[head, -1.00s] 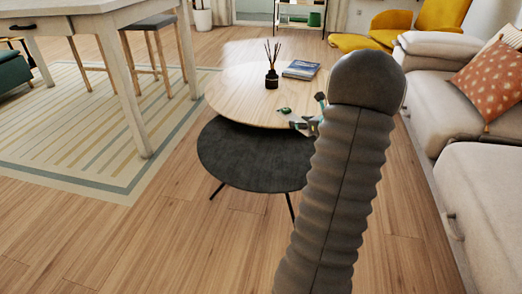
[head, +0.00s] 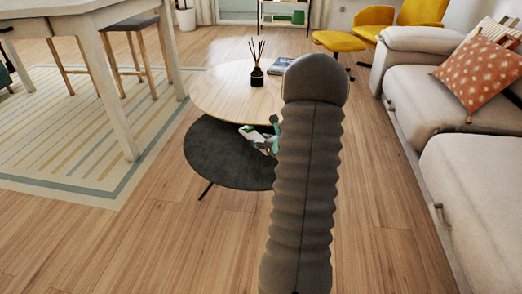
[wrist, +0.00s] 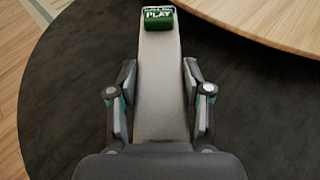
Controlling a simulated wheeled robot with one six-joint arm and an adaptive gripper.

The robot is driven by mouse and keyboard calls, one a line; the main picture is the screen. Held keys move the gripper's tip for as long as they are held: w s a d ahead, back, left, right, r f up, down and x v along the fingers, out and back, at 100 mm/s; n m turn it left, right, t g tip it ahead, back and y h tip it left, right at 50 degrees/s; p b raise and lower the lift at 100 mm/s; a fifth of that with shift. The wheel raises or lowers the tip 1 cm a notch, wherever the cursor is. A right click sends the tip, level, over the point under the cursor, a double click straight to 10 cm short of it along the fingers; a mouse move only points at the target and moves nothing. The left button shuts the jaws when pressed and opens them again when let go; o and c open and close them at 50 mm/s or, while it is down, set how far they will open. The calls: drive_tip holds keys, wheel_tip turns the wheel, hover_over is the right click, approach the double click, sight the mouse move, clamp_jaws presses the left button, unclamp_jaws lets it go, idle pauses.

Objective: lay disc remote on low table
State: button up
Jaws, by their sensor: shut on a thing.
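The disc remote (wrist: 158,55) is a long pale grey bar with a green end lettered "PLAY", seen in the wrist view. My gripper (wrist: 157,85) is shut on it, one finger on each long side, with the green end pointing away from my wrist. Beneath it is the dark round lower table (wrist: 65,90). In the head view the gripper (head: 264,138) shows above the dark table (head: 215,160), near the wooden top's front edge; my arm covers part of both. I cannot tell how high above the dark surface the remote is.
The round light wooden table (head: 220,95) stands higher behind and overlaps the dark one. It bears a black reed diffuser (head: 257,77) and a book (head: 280,65). A sofa (head: 400,90) is on the right, a tall table (head: 95,15) on the left. Dark surface left of my gripper is bare.

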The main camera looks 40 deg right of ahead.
sight(261, 154)
drive_tip(key=shift+f, duration=1.9)
drive_tip(key=shift+f+b, duration=0.25)
drive_tip(key=shift+b, duration=0.2)
drive_tip(key=o, duration=1.2)
drive_tip(key=shift+r, duration=0.1)
